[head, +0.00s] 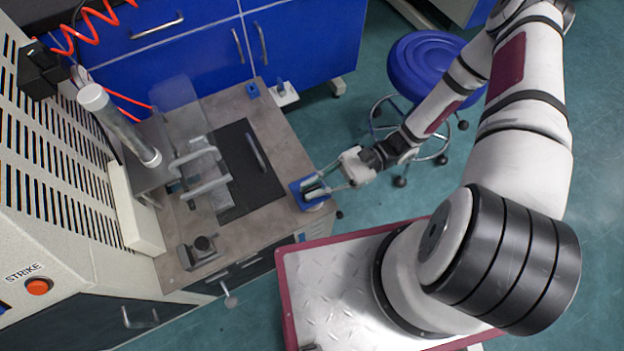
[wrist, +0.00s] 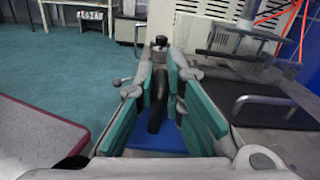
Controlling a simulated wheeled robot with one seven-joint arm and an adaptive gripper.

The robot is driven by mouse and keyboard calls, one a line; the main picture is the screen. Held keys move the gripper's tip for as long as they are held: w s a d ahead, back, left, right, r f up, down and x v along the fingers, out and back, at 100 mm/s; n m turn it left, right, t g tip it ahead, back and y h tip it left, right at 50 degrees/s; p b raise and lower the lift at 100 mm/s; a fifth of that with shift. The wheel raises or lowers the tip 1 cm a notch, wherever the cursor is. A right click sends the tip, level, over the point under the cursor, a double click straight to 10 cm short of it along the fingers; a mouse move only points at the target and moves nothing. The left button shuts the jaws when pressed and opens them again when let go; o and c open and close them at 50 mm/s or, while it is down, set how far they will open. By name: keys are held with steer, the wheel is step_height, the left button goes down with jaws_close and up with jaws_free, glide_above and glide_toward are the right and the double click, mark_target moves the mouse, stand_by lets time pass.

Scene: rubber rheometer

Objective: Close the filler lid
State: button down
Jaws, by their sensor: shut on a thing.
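My gripper (head: 318,190) reaches over the near right corner of the grey worktop, at a small blue block (head: 299,195). In the wrist view its two teal-padded fingers (wrist: 160,92) are shut on a black, slightly curved upright handle (wrist: 157,100). Blue surface (wrist: 165,138) shows beneath the handle, between the fingers. The fingers hide much of the block and the handle's foot. I cannot tell for sure whether this handle belongs to the filler lid, or how far any lid is open.
A dark plate with a bar handle (head: 235,190) lies on the worktop (head: 285,150), beside a clear guard with grey handles (head: 203,168). A black knob on a square base (head: 203,246) stands near the front left. A blue stool (head: 430,62) is behind my arm.

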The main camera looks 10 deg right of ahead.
steer(key=shift+d+f+n, duration=0.1)
steer(key=shift+f+n, duration=0.2)
steer(key=shift+n, duration=0.1)
steer(key=c, duration=1.7)
jaws_free()
steer(key=v, duration=1.2)
steer(key=shift+s, duration=0.1)
